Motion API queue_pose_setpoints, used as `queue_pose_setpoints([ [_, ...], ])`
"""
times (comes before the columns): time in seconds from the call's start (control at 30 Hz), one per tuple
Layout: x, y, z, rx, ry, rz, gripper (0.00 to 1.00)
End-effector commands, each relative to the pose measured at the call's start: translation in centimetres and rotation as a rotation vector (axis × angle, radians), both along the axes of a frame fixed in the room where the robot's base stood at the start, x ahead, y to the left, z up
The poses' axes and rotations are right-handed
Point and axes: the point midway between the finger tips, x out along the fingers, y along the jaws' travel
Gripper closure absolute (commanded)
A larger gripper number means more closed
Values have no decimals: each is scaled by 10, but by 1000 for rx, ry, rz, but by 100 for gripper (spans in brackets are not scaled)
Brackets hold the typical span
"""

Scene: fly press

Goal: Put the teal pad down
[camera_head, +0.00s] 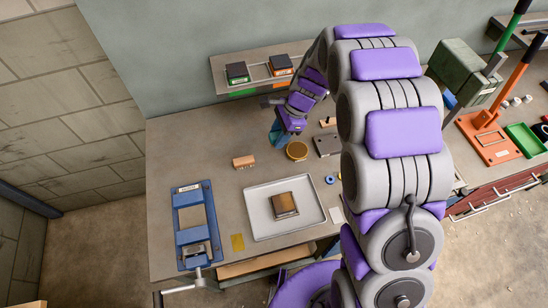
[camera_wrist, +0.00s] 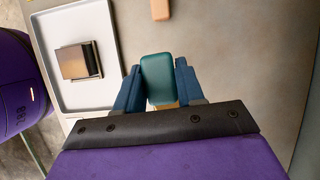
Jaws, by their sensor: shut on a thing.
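The teal pad (camera_wrist: 158,78) is a rounded block held between the two blue fingers of my gripper (camera_wrist: 157,72) in the wrist view. The fingers press on its left and right sides. In the head view my gripper (camera_head: 279,132) points down over the back middle of the bench, left of the round brass piece (camera_head: 297,151). The pad is hard to make out there, and I cannot tell its height above the bench. A tan bit shows just behind the pad in the wrist view, largely hidden by my gripper.
A pale tray (camera_head: 258,217) with a brown-topped dark block (camera_head: 285,205) lies on the bench (camera_head: 165,150). A blue vise (camera_head: 190,222) stands at left, a small wooden block (camera_head: 244,162) behind the tray. A wall shelf (camera_head: 222,62) holds two pads. Bare bench lies at back left.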

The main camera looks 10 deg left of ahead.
Motion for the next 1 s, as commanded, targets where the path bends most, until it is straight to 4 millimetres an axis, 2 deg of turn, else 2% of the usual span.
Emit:
queue_pose_setpoints([
  [0.07, -2, 9, -3, -5, 0, -29, 95],
  [0.17, -3, 13, -10, -5, 2, -46, 95],
  [0.4, -2, 10, -51, -4, 3, -46, 95],
  [0.67, -2, 7, -76, -1, 0, -47, 95],
  [0.8, -2, 11, -97, -4, 0, -45, 95],
  [1.0, -2, 12, -102, -6, -1, -44, 95],
])
